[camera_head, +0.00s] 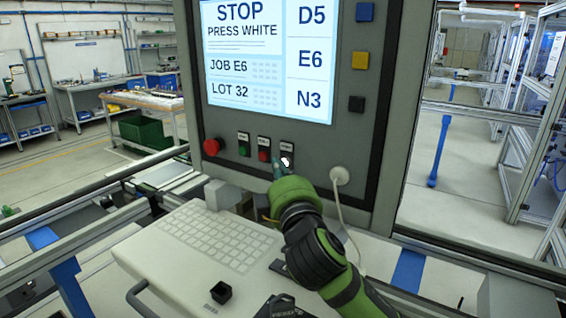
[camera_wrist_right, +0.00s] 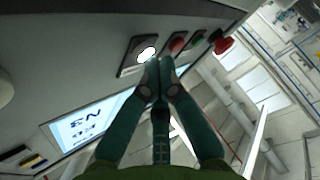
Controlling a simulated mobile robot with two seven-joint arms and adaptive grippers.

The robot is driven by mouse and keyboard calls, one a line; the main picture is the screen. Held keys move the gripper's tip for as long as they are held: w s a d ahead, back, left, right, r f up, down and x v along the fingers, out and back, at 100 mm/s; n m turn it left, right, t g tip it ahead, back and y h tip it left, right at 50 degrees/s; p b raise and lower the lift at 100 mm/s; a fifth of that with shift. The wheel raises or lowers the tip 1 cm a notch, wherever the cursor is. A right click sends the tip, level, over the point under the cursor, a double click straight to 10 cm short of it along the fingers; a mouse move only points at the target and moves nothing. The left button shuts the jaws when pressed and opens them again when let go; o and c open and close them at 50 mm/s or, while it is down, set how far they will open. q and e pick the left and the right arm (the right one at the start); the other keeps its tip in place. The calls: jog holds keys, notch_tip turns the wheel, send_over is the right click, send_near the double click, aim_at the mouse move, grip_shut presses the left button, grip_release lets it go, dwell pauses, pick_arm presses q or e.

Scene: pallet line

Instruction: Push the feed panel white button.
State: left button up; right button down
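The feed panel (camera_head: 330,140) is a dark grey board with a lit screen (camera_head: 265,60). Its screen reads STOP, PRESS WHITE. The white button (camera_head: 286,161) sits at the right end of the lower row and looks bright. My right gripper (camera_head: 277,165) is at the panel just left of the white button and partly overlaps its plate. In the right wrist view the white button (camera_wrist_right: 146,54) shows just beyond the fingertips of my right gripper (camera_wrist_right: 159,64), which are together with nothing between them. I cannot tell whether they touch the button. My left gripper is not in view.
A red button (camera_head: 264,155), a green button (camera_head: 243,150) and a red mushroom button (camera_head: 211,147) lie left along the row. A white cable plug (camera_head: 340,175) is at the right. A keyboard (camera_head: 215,235) and a small black box (camera_head: 221,292) lie below.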

jog(key=shift+w+d+r, duration=0.15)
jog(key=shift+d+r, duration=0.15)
jog(key=shift+r, duration=0.05)
dwell(0.4)
jog(key=shift+a+f, duration=0.15)
jog(key=shift+f, duration=0.35)
jog(key=shift+s, duration=0.2)
jog(key=s+a, duration=0.1)
jog(key=s, duration=0.1)
jog(key=s+a, duration=0.2)
jog(key=shift+p, duration=0.3)
dwell(0.5)
